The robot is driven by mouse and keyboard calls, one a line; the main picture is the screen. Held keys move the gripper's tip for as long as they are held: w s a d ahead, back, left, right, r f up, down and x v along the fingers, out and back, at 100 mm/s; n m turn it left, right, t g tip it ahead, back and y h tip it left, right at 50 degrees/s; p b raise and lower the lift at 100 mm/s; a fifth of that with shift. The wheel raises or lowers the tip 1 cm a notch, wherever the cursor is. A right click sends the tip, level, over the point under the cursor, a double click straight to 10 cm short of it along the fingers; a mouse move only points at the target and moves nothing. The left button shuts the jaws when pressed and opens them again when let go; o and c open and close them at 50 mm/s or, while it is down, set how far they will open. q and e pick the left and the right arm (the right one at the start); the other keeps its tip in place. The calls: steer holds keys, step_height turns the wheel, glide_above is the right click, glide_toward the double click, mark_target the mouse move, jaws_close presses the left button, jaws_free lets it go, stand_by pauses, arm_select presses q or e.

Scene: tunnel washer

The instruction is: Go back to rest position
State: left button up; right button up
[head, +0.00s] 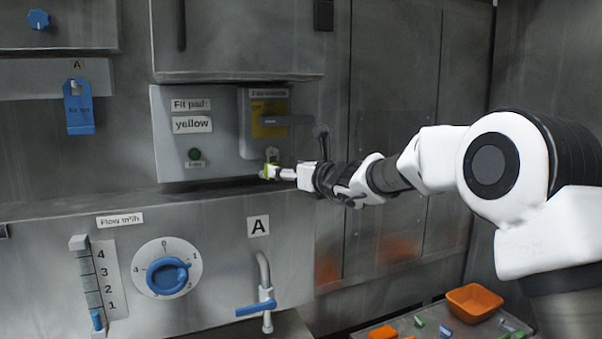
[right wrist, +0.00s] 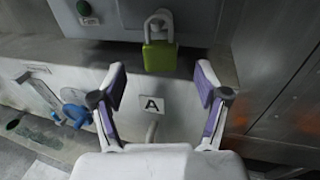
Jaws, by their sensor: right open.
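My right gripper (head: 272,172) is stretched out to the front of the steel machine, just below the small grey box with the yellow pad (head: 268,128). In the right wrist view my right gripper (right wrist: 160,88) is open, with its two purple-lined fingers apart and nothing between them. A green padlock (right wrist: 159,56) hangs by its grey shackle ahead of the fingertips, apart from them. In the head view the padlock (head: 271,157) is partly hidden at the gripper's tip. My left gripper is not in view.
A blue-handled tap (head: 262,305) and a blue dial (head: 167,276) sit on the lower panel. A blue tag (head: 78,107) hangs at the left. An orange bin (head: 474,303) and several small items stand on a tray at the lower right. Space before the panel's left is clear.

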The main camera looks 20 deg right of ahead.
steer(key=v, duration=0.7)
steer(key=a+f+g+b, duration=0.3)
steer(key=f+g+b, duration=0.15)
steer(key=f, duration=2.65)
steer(key=s+a+f+n+g+b, duration=0.1)
steer(key=s+f+n+g, duration=0.3)
steer(key=f, duration=0.6)
steer(key=s+a+f+g+b, duration=0.1)
steer(key=s+a+f+g, duration=0.1)
steer(key=s+f, duration=0.6)
steer(key=s+d+f+n+g+h+b, duration=0.15)
steer(key=s+f+n+g, duration=0.4)
steer(key=s+f, duration=1.05)
steer(key=s+d+f+n+g+h+b, duration=0.25)
steer(key=s+f+n, duration=0.25)
steer(key=s+n, duration=0.45)
steer(key=s+d+f+n+g+h+b, duration=0.15)
steer(key=s+d+f+n, duration=0.35)
steer(key=s, duration=0.7)
steer(key=w+a+r+n+t+p, duration=0.1)
steer(key=w+a+n+t, duration=0.2)
steer(key=a+n, duration=0.2)
steer(key=n, duration=0.3)
steer(key=shift+w+r+y, duration=0.35)
steer(key=shift+w, duration=0.05)
